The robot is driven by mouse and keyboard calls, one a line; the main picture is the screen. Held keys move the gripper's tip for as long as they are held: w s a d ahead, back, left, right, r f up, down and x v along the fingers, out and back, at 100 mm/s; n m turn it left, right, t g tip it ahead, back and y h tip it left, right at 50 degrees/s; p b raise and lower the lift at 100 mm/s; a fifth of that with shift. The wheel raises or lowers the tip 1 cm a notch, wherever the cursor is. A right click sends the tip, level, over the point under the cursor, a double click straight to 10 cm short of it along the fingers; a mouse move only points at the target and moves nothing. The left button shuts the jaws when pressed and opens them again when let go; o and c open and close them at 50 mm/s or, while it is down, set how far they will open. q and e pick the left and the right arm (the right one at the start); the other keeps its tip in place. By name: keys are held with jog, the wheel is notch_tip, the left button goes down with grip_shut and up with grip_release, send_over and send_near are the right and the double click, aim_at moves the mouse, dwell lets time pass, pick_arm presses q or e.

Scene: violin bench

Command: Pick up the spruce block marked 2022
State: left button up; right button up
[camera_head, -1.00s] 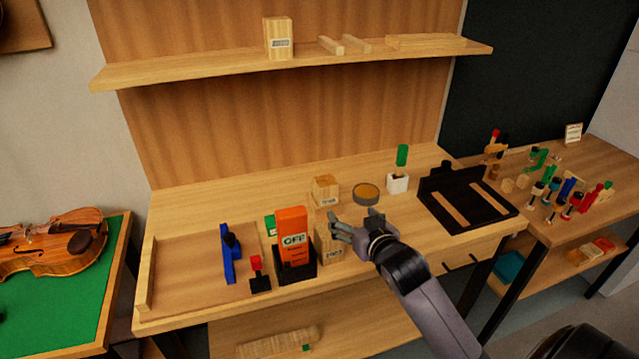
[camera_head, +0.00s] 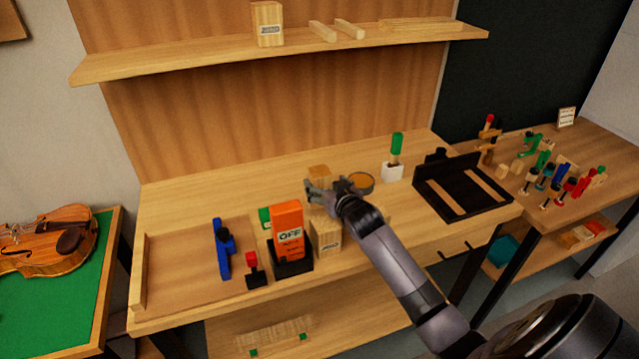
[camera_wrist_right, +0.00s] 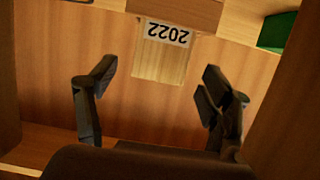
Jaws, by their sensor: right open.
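The spruce block marked 2022 (camera_wrist_right: 160,62) shows in the right wrist view with its label upside down, ahead of and between my fingers. My right gripper (camera_wrist_right: 155,95) is open there, with a gap to the block and nothing in its grasp. In the head view my right gripper (camera_head: 322,190) is over the bench in front of a pale block (camera_head: 319,172), which it partly covers; that block's label is hidden. Another pale block (camera_head: 326,238) with a label too small to read stands nearer the bench's front. My left gripper is not in view.
A red-topped black tool (camera_head: 254,272) and a blue tool (camera_head: 221,250) are further left. A round tin (camera_head: 361,183) and white cup (camera_head: 392,172) are right of my gripper. A labelled block (camera_head: 267,25) is on the shelf.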

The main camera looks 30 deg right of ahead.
jog(key=shift+x, duration=2.95)
jog(key=shift+c, duration=0.6)
jog(key=c, duration=1.2)
